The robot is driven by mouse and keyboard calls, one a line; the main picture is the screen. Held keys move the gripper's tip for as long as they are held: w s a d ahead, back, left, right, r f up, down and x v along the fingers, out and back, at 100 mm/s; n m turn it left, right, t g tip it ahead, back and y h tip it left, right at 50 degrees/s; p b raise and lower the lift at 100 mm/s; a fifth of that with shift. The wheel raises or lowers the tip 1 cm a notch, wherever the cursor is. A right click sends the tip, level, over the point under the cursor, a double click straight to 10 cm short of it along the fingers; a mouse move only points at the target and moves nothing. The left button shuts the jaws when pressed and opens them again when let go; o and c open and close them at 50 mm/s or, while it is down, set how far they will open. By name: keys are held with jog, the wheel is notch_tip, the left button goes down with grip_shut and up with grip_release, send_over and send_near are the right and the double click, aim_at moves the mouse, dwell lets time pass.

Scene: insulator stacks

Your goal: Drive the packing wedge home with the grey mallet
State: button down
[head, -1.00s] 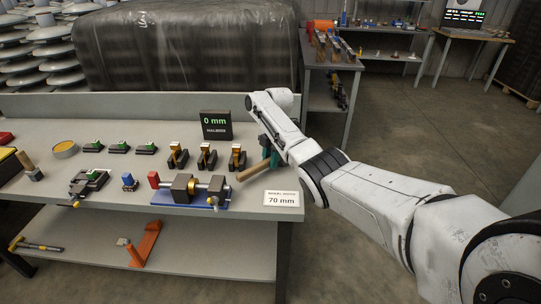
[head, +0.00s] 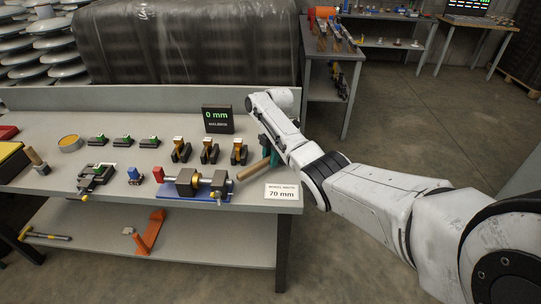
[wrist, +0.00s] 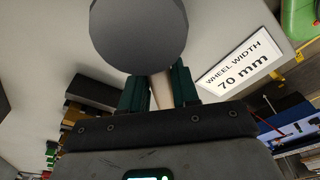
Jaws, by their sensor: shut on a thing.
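My gripper (head: 270,154) is over the right end of the bench, its teal fingers shut on a wooden handle (head: 250,171). In the wrist view the handle (wrist: 162,92) passes between the fingers (wrist: 160,84), with the round grey mallet head (wrist: 138,35) in front of them. The mallet head is hidden in the head view. Three dark blocks with upright brass-coloured pieces (head: 209,151) stand left of my gripper. I cannot tell which thing is the packing wedge. A clamp-like fixture on a blue base (head: 190,192) lies left of the handle end, apparently apart from it.
A display reading 0 mm (head: 217,118) stands behind. A 70 mm wheel-width sign (head: 281,192) is at the front right edge. Several green-topped pieces (head: 122,141), a small blue piece (head: 134,175) and another wooden-handled tool (head: 36,160) stand left. The lower shelf holds a hammer (head: 45,235).

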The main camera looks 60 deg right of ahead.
jog(key=shift+r+p, duration=3.35)
jog(key=shift+r, duration=0.65)
